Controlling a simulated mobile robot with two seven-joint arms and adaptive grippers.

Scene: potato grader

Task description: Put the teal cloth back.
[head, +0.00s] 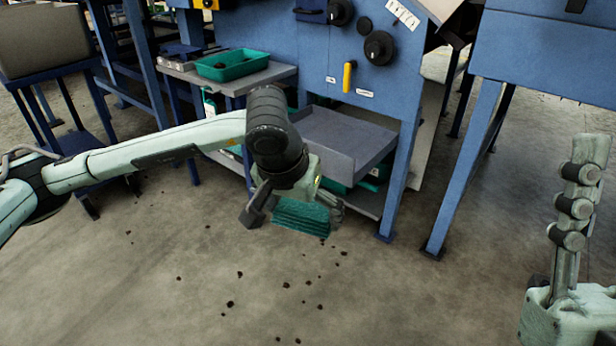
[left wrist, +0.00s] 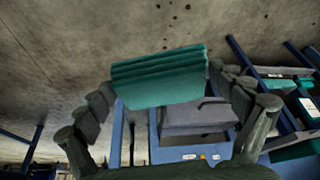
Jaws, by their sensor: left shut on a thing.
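The teal cloth (head: 302,219) is a folded, ridged bundle held in my left gripper (head: 293,208), above the floor and in front of the blue machine. In the left wrist view the cloth (left wrist: 160,77) lies across the space between the two fingers (left wrist: 162,92), which are closed on it. In the head view the wrist and fingers hide part of the cloth. At the right edge of the head view, a pale green part of my right arm (head: 568,215) stands upright; its finger state is unclear.
The blue machine (head: 325,60) has dark knobs and a yellow handle. A grey tray-like shelf (head: 340,135) juts from it behind the cloth. A teal tray (head: 232,66) sits on a side table (head: 183,73). Blue legs (head: 463,165) stand at right. Open floor with dark crumbs lies in front.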

